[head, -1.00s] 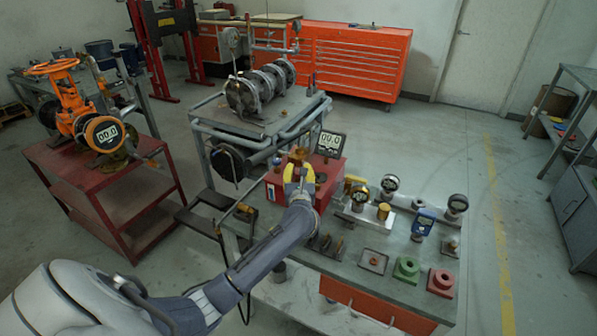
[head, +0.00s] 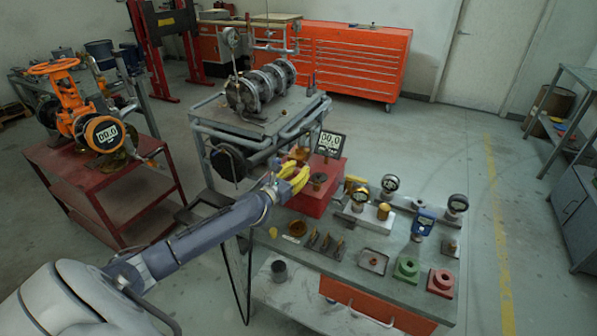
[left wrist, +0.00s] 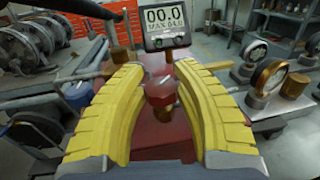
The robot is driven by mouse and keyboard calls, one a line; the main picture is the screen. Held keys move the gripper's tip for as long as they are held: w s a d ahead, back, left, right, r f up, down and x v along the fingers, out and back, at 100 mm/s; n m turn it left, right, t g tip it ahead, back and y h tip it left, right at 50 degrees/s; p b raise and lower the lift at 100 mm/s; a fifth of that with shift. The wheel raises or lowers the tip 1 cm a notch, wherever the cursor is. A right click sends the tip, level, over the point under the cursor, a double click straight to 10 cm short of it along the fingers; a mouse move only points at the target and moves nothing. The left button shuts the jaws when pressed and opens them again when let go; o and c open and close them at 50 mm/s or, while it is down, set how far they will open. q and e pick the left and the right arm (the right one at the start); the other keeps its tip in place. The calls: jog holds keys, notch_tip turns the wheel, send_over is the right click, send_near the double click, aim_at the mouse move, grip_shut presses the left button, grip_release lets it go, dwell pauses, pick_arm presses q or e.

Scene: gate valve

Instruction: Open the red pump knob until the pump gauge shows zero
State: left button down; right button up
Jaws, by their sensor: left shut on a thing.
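The red pump box (head: 312,201) stands on the bench's left end. Its black gauge (head: 331,143) also shows in the left wrist view (left wrist: 165,22), reading 00.0 above "MAX 84.0". The red pump knob (left wrist: 160,92) sits on a short stem on the box top, between my yellow fingers in the left wrist view. My left gripper (head: 299,174) is at the box's left side and comes in low from the left. It is shut on the knob (left wrist: 160,72), one curved finger on each side. The finger contact is hard to see. My right gripper is not in view.
Several small gauges (head: 390,184) and fittings stand on the bench right of the box, with a green block (head: 406,268) and a pink block (head: 441,281) in front. A pipe rig (head: 262,90) stands behind. An orange valve (head: 78,112) on a red cart is at left.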

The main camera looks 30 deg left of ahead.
pick_arm(q)
jog(key=shift+d+m+h, duration=0.1)
jog(key=shift+m+h, duration=0.2)
jog(key=shift+h, duration=0.2)
dwell(1.2)
jog(key=c, duration=1)
grip_release()
jog(key=s+a, duration=0.1)
jog(key=s, duration=1.1)
jog(key=shift+a, duration=0.25)
